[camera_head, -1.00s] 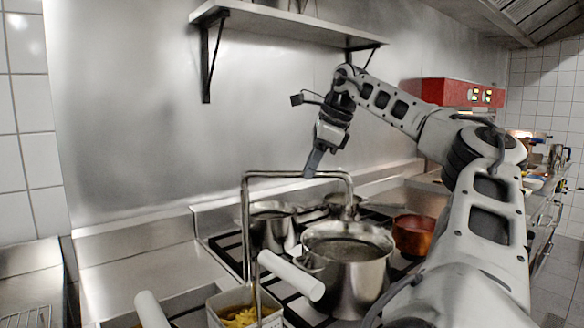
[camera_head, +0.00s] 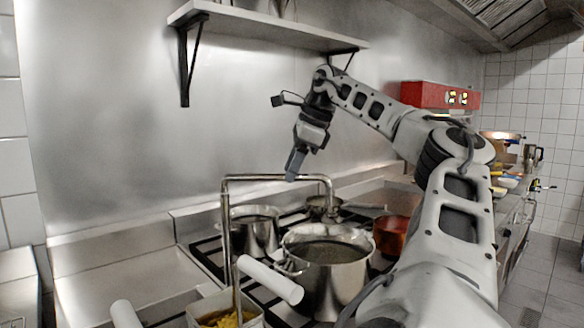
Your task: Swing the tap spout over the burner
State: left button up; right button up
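The tap spout (camera_head: 270,178) is a thin metal pipe that rises at the left, runs level to the right and bends down at its end (camera_head: 329,190). That end hangs above the area of the large steel pot (camera_head: 326,262) on the stove. My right gripper (camera_head: 293,172) points down at the level part of the pipe, its fingertips at or just by the pipe; I cannot tell if they touch. Its fingers look close together, but their gap does not show clearly. My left gripper is not in view.
The burner grates (camera_head: 208,252) carry another steel pot (camera_head: 254,232), a small pan (camera_head: 322,206) and a copper-coloured pot (camera_head: 391,236). A shelf (camera_head: 265,24) hangs above.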

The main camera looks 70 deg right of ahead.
jog(key=p+v, duration=0.3)
jog(key=v, duration=1.2)
jog(key=shift+r, duration=0.25)
jog(key=shift+s, duration=0.15)
